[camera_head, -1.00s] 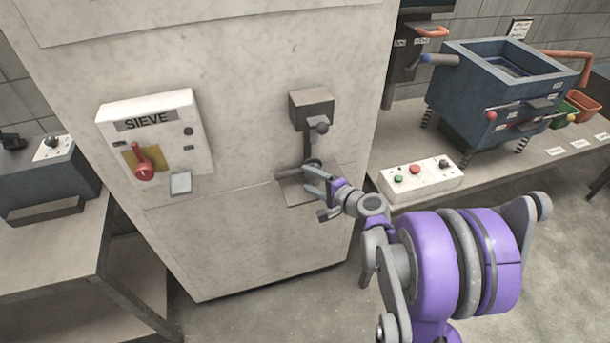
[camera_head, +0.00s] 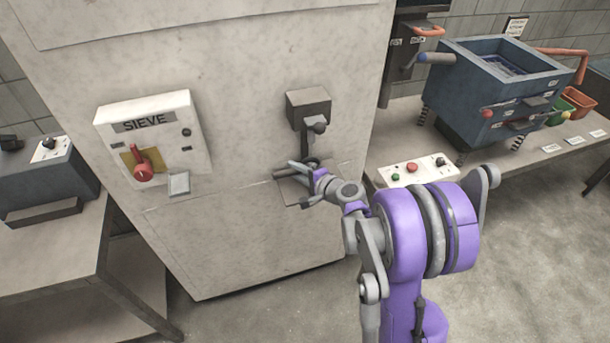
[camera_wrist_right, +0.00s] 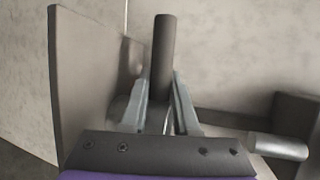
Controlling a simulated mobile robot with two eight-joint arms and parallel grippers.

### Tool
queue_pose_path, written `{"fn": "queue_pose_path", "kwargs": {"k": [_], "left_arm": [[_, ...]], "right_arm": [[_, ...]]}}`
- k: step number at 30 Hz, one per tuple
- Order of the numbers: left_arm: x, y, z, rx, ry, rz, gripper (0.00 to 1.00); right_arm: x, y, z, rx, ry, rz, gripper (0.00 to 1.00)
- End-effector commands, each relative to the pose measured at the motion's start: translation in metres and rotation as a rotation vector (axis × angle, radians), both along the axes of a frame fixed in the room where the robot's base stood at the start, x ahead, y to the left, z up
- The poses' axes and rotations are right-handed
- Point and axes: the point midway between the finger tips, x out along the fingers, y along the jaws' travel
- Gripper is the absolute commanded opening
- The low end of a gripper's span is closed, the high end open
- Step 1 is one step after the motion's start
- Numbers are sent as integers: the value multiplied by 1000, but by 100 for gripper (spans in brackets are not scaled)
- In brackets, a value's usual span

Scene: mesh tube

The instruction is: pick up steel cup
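No steel cup can be made out clearly. A small dark rounded thing (camera_head: 310,162) hangs or stands under the spout on the cabinet front; I cannot tell whether it is the cup. My right gripper (camera_head: 297,184) is at the cabinet front, just below the spout, with its fingers apart. In the right wrist view the two fingers of this gripper (camera_wrist_right: 162,90) stand apart, with a dark upright cylinder (camera_wrist_right: 164,45) showing between and beyond them. I cannot tell whether they touch it. My left gripper is not in view.
The pale cabinet (camera_head: 245,225) carries a SIEVE panel (camera_head: 150,140) and a dark box with a knob (camera_head: 308,108). A grey metal bar (camera_wrist_right: 280,148) juts in at right. A control box (camera_head: 418,172) and blue machine (camera_head: 490,90) stand on the right bench.

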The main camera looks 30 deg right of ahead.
Motion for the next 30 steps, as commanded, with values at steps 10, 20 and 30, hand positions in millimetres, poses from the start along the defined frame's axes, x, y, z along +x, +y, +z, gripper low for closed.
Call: {"fn": "queue_pose_path", "kwargs": {"k": [10,20,30], "left_arm": [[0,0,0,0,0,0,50],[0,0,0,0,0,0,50],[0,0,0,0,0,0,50]], "right_arm": [[0,0,0,0,0,0,0],[0,0,0,0,0,0,0],[0,0,0,0,0,0,0]]}}
